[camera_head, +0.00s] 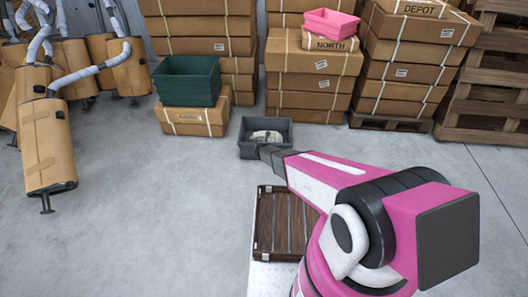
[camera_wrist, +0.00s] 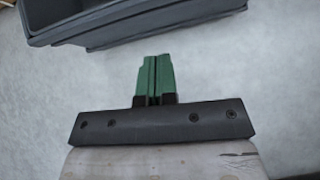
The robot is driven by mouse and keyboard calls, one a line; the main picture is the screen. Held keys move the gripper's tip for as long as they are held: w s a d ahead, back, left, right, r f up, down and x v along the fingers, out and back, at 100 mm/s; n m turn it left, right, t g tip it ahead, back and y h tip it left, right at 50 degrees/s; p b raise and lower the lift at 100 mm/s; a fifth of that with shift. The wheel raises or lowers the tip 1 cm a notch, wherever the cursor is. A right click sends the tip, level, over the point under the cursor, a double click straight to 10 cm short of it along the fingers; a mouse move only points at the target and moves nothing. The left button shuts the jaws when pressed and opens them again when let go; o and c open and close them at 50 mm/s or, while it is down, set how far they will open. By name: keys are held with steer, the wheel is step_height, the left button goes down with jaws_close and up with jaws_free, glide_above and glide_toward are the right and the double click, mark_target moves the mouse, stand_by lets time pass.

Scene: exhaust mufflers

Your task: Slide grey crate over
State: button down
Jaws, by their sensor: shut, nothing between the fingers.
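The grey crate (camera_head: 281,125) sits on the concrete floor in front of the stacked boxes in the head view, with a whitish item inside it. Part of its wall and rim shows along the top edge of the wrist view (camera_wrist: 110,35). My gripper (camera_wrist: 153,58), with green fingertips, is shut and empty. It is apart from the crate in the wrist view, with bare floor between the fingertips and the crate. In the head view my arm reaches to the crate's near side and covers part of it; the fingertips are hard to make out there.
A green crate (camera_head: 187,80) stands on a carton (camera_head: 192,119) left of the grey crate. A pink crate (camera_head: 330,24) sits on stacked cartons behind. A brown slatted crate (camera_head: 285,222) is near my arm. Wrapped mufflers (camera_head: 45,148) stand at left; pallets (camera_head: 490,90) at right. The left-middle floor is clear.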

steer(key=w+f, duration=0.2)
steer(key=w, duration=0.4)
steer(key=shift+d, duration=0.3)
steer(key=shift+w, duration=0.1)
steer(key=w, duration=1)
steer(key=shift+w+d, duration=0.3)
steer(key=shift+d, duration=0.15)
steer(key=shift+s+f, duration=0.1)
